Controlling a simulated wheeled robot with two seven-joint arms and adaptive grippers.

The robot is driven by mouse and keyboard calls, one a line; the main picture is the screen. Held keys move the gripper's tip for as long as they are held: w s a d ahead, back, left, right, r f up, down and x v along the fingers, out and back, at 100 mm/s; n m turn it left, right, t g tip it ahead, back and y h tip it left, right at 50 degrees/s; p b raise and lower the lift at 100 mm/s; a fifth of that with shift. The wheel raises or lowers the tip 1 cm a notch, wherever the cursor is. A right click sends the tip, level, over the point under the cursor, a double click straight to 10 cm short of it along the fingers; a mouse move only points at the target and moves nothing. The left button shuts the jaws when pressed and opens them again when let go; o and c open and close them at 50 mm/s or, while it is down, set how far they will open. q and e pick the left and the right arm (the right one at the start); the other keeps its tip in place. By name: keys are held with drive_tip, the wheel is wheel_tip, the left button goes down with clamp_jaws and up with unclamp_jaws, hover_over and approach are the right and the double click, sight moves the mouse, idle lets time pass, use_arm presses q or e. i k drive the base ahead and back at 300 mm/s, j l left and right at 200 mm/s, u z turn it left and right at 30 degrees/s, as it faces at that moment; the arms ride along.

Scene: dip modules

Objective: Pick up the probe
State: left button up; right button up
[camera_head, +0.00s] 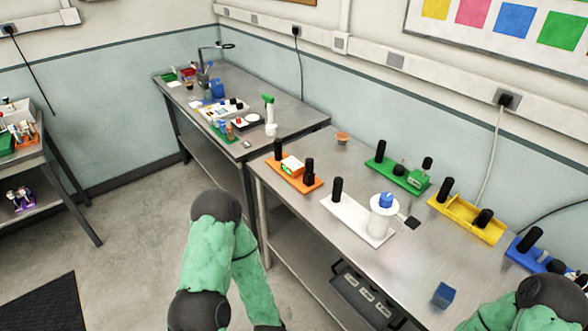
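I cannot tell for certain which item is the probe. Upright black handles stand on the coloured modules on the near steel table (311,223). The white module (352,219) carries a black handle (337,189) at its left end and a white cylinder with a blue top (382,214) at its right. A small black piece (412,222) lies beside the cylinder. My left arm (216,250) is in front of the table, its gripper out of view. My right arm (530,311) is at the lower right, its gripper also out of view.
Orange (293,175), green (397,177), yellow (465,219) and blue (540,259) modules stand around the white one. A second table (280,114) with clutter stands behind. The table between white module and cube is bare.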

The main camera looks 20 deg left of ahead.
sight(310, 160)
drive_tip(key=i+j+z, duration=0.1)
drive_tip(key=j, duration=0.25)
drive_tip(key=i+j+z, duration=0.1)
drive_tip(key=j, duration=0.25)
drive_tip(key=i+j+z, duration=0.1)
drive_tip(key=j, duration=0.25)
drive_tip(key=i+j+z, duration=0.1)
drive_tip(key=j, duration=0.3)
drive_tip(key=i+l, duration=0.05)
